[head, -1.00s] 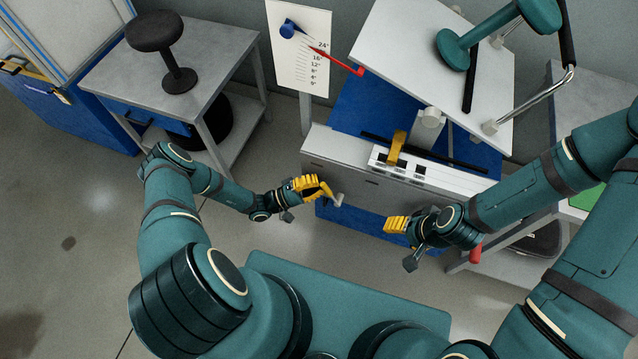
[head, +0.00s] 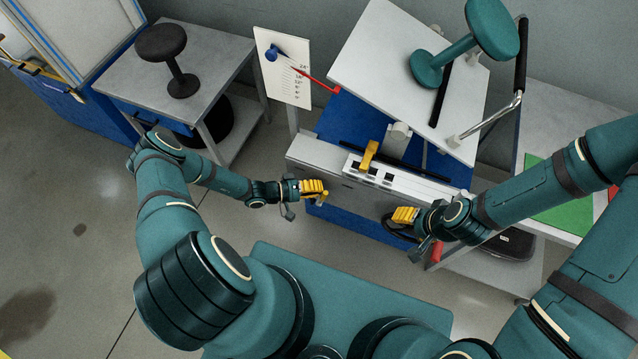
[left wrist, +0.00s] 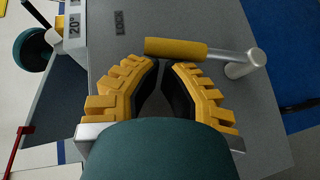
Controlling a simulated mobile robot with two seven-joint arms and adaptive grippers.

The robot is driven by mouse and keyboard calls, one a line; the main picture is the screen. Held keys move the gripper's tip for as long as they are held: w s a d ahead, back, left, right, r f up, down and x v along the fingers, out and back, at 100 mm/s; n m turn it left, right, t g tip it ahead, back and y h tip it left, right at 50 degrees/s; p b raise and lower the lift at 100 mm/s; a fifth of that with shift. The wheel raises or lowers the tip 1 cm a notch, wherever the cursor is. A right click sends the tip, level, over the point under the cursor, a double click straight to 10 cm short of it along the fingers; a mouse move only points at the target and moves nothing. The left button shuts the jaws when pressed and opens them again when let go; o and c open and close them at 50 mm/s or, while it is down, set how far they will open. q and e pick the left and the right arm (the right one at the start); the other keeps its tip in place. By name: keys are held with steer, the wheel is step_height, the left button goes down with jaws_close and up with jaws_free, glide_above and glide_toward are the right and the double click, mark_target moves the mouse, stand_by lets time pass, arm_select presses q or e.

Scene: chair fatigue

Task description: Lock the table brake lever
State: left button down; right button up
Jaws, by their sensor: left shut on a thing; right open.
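The brake lever has a yellow grip (left wrist: 176,48) on a silver arm (left wrist: 245,63), on the grey side panel of the tilted table. In the left wrist view the grip lies across the picture just beyond my fingertips, near the LOCK label (left wrist: 118,22). My left gripper (left wrist: 161,72) is shut on the grip at its tips; the exact contact is partly hidden by the fingers. In the head view my left gripper (head: 318,190) is at the panel's left part and covers most of the lever. My right gripper (head: 402,215) is open and empty in front of the panel's right part.
The tilted white tabletop (head: 390,70) carries a teal stool-like object (head: 490,30). A white box with a yellow piece (head: 369,155) sits on the panel's top edge. A height chart with red pointer (head: 285,70) stands behind. A grey side table (head: 215,55) holds a black stool (head: 165,45).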

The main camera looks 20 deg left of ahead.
mark_target(326, 193)
arm_select(q)
steer(key=shift+d+r+p, duration=0.1)
steer(key=shift+d+p, duration=0.35)
steer(key=shift+d, duration=0.65)
steer(key=shift+s+d+f+p, duration=0.1)
steer(key=shift+d+f+p, duration=0.1)
steer(key=shift+d+p, duration=0.1)
arm_select(e)
steer(key=v, duration=0.2)
steer(key=shift+w+r, duration=0.1)
steer(key=shift+r, duration=0.2)
arm_select(q)
steer(key=shift+d, duration=0.15)
